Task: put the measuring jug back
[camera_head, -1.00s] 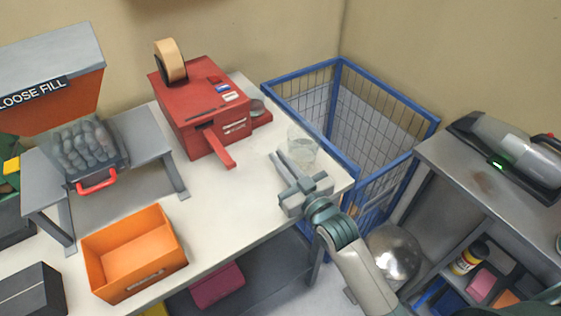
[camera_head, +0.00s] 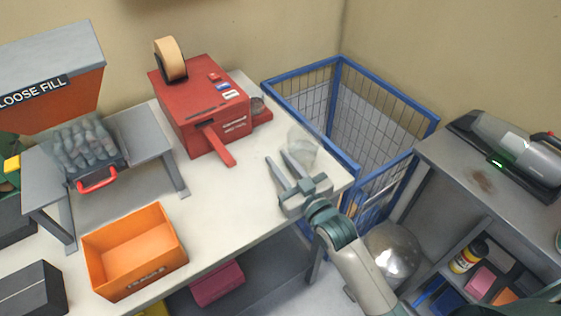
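The measuring jug (camera_head: 304,146) looks to be the clear, see-through vessel near the right end of the white table. It stands close to the blue wire cage, and its outline is faint. My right gripper (camera_head: 278,158) is open over the table, just left of the jug. Its two fingers point away from me and are spread apart with nothing held between them. Whether the right finger touches the jug's side I cannot tell. My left gripper is not in view.
A red tape machine (camera_head: 205,115) stands behind on the white table (camera_head: 225,200). An orange bin (camera_head: 135,250) is at the front left. The blue wire cage (camera_head: 385,92) borders the table's right end. A grey bench (camera_head: 470,180) with a handheld vacuum (camera_head: 515,150) stands right.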

